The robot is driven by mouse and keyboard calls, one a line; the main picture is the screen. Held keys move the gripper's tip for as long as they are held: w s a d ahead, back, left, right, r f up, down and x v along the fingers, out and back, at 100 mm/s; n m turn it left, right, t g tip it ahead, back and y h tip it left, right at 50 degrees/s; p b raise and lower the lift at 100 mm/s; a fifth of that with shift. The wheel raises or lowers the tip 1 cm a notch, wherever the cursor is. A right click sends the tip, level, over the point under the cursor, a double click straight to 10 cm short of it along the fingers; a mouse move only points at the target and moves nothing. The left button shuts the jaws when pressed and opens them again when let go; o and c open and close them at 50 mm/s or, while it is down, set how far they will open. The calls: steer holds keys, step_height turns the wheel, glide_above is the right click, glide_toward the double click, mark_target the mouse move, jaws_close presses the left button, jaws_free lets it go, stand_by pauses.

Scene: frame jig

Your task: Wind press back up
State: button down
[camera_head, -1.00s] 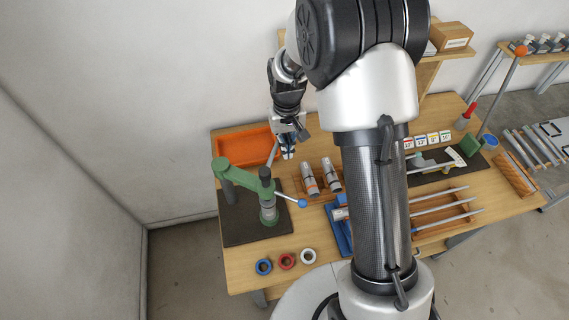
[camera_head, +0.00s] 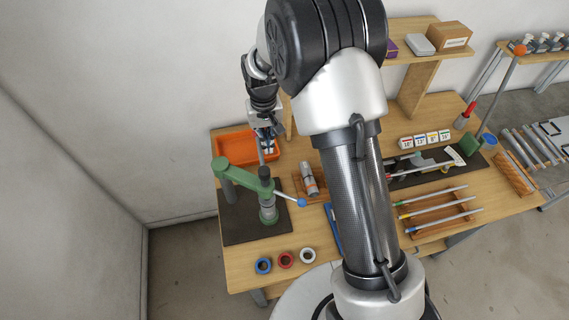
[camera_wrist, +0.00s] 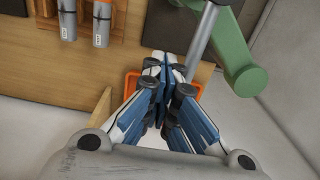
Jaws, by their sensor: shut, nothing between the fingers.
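The green press (camera_head: 239,178) stands on a dark mat at the left of the bench. A short lever with a blue ball (camera_head: 302,202) sticks out to the right from its head. A grey rod (camera_head: 261,157) rises from the head toward my gripper (camera_head: 267,148). My gripper is shut and empty, above and behind the press head. In the wrist view its blue fingers (camera_wrist: 168,66) are together, and the grey rod (camera_wrist: 204,40) lies close along their right side; I cannot tell whether they touch. The green press arm (camera_wrist: 236,55) shows right of the rod.
An orange tray (camera_head: 232,142) lies behind the press. A wooden rack with grey cylinders (camera_head: 309,180) stands to its right. Blue, red and white rings (camera_head: 285,260) lie at the front edge. A wall is close on the left.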

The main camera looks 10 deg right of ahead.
steer(key=shift+w+a, duration=0.2)
steer(key=shift+a, duration=0.45)
steer(key=shift+w+a, duration=0.15)
steer(key=shift+a, duration=0.45)
steer(key=a, duration=0.4)
steer(key=shift+s, duration=0.4)
steer(key=s+a, duration=0.2)
steer(key=a, duration=0.1)
steer(key=shift+s+a, duration=0.25)
steer(key=shift+a, duration=0.05)
steer(key=shift+d, duration=0.1)
steer(key=shift+b, duration=0.3)
